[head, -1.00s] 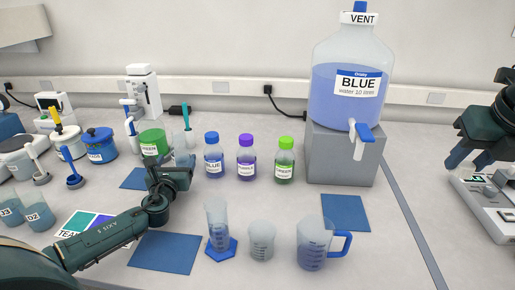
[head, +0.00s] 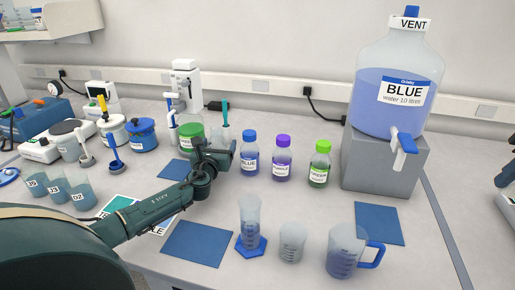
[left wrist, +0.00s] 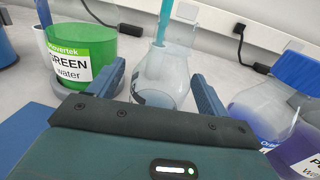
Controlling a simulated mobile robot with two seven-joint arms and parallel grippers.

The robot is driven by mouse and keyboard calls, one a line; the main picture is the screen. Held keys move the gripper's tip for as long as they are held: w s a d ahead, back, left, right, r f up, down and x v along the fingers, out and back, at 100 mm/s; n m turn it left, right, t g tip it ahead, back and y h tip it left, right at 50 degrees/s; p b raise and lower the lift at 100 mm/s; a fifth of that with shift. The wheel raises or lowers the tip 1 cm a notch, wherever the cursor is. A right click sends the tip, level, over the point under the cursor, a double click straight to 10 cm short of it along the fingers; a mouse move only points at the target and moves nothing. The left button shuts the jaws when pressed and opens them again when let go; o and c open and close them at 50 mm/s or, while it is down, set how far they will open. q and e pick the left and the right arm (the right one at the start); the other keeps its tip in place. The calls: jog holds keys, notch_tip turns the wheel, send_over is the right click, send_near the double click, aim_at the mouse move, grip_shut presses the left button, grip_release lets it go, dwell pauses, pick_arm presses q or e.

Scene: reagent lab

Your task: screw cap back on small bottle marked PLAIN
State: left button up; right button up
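I can read no bottle marked PLAIN and see no loose cap. Three small capped bottles stand in a row in the head view: BLUE with a blue cap (head: 249,161), one of purple liquid with a purple cap (head: 282,166), and GREEN with a green cap (head: 319,172). My left gripper (head: 222,149) is left of the BLUE bottle. In the left wrist view its fingers (left wrist: 158,88) are spread apart, with a clear conical flask (left wrist: 168,78) holding a teal rod showing between them; contact is not clear. My right gripper is out of view.
A GREEN water tub (left wrist: 82,52) stands left of the flask. A measuring cylinder (head: 250,215), a beaker (head: 291,243) and a jug (head: 343,255) stand in front. A large BLUE carboy (head: 395,110) sits on a grey block (head: 385,165). A blue mat (head: 380,224) is bare.

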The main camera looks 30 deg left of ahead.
pick_arm(q)
jog(key=c, duration=1.2)
jog(key=shift+r, duration=0.2)
jog(key=shift+r+p, duration=0.45)
jog(key=shift+r, duration=0.75)
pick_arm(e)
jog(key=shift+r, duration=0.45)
pick_arm(q)
jog(key=shift+r+p, duration=0.65)
jog(key=shift+r, duration=2.95)
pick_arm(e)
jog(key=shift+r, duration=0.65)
